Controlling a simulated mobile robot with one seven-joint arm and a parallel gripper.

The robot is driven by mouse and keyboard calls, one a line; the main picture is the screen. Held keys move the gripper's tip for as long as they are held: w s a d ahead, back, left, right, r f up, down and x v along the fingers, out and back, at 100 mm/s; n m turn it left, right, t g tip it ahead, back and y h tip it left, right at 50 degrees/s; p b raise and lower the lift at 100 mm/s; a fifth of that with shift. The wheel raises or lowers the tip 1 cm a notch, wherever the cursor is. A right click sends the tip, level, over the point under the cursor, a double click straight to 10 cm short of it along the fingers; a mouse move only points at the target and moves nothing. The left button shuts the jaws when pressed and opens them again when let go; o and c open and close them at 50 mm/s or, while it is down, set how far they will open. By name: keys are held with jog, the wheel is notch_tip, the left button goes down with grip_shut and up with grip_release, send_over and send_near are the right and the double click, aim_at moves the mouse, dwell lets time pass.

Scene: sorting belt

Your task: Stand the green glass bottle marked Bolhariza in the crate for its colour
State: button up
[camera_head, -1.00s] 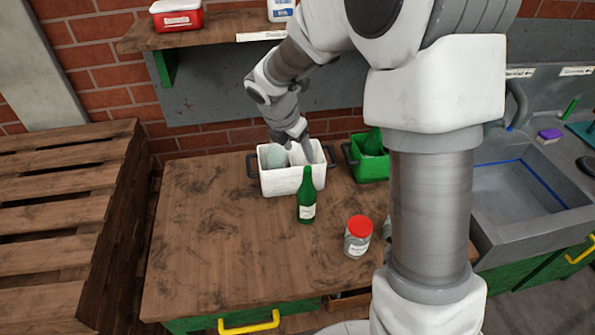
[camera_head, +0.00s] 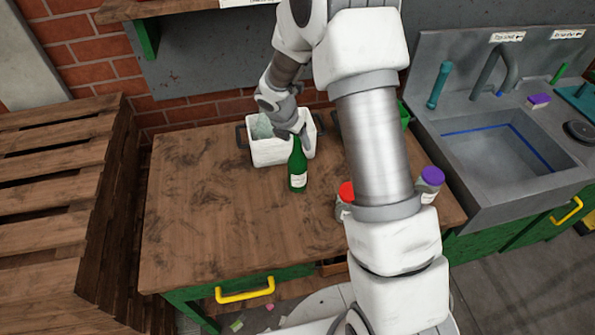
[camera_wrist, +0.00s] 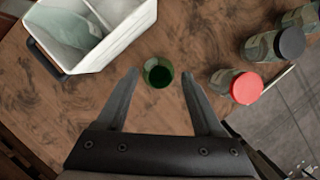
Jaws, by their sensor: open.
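The green glass bottle (camera_head: 298,170) stands upright on the wooden table in front of the white crate; its pale label is too small to read. In the wrist view the bottle (camera_wrist: 158,74) is seen from above as a green ring. My gripper (camera_head: 300,136) is over it, pointing down; in the wrist view my gripper (camera_wrist: 160,80) is open, with the bottle between its fingertips and a gap on each side. The green crate (camera_head: 405,116) is at the back of the table, mostly hidden behind my arm.
The white crate (camera_head: 270,155) holds pale clear glass; it also shows in the wrist view (camera_wrist: 112,43). A red-lidded jar (camera_head: 345,198) and a purple-lidded jar (camera_head: 431,182) stand on the right. A sink (camera_head: 500,150) lies beyond. The table's front left is clear.

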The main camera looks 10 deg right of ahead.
aim_at(297, 163)
jog(key=shift+x, duration=2.4)
jog(key=shift+w, duration=0.15)
grip_shut()
